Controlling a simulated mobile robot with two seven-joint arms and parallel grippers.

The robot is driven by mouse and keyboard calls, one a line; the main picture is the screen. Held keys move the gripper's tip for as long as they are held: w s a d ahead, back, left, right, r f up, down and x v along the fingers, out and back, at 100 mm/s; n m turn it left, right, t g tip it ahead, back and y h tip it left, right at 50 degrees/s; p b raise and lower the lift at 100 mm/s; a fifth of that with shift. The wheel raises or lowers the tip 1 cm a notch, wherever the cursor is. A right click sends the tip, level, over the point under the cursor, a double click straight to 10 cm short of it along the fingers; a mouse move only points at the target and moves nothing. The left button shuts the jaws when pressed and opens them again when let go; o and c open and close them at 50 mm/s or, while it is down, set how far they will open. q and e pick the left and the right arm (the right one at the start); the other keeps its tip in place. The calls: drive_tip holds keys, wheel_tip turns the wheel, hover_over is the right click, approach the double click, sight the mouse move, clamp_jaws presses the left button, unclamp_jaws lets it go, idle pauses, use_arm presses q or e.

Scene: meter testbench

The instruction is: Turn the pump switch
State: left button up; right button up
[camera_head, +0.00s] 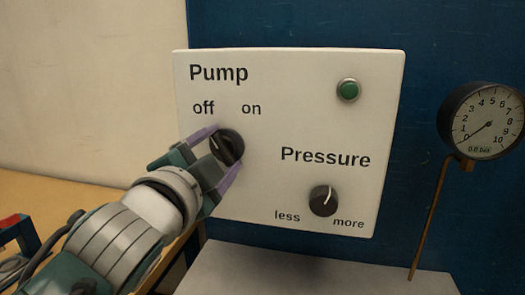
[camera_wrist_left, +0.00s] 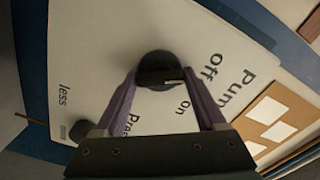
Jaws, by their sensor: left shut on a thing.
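The pump switch (camera_head: 230,146) is a black round knob on a white panel (camera_head: 290,110), below the words "off" and "on" under "Pump". My left gripper (camera_head: 224,150) is shut on this knob, with one purple finger on each side. In the left wrist view the knob (camera_wrist_left: 157,71) sits between the tips of the two fingers. Its pale pointer line is partly hidden by a finger in the head view and seems to lean toward "off". My right gripper is not in view.
A pressure knob (camera_head: 323,201) sits lower right on the panel, and a round green lamp or button (camera_head: 348,89) is above it. A gauge (camera_head: 487,120) on a copper pipe at the right has its needle near zero. A grey ledge (camera_head: 310,275) lies below.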

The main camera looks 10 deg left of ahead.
use_arm(q)
drive_tip(key=o, duration=1.3)
drive_tip(key=shift+s, duration=0.15)
drive_tip(key=s, duration=0.9)
drive_tip(key=shift+s+a, duration=0.15)
drive_tip(key=shift+s, duration=0.2)
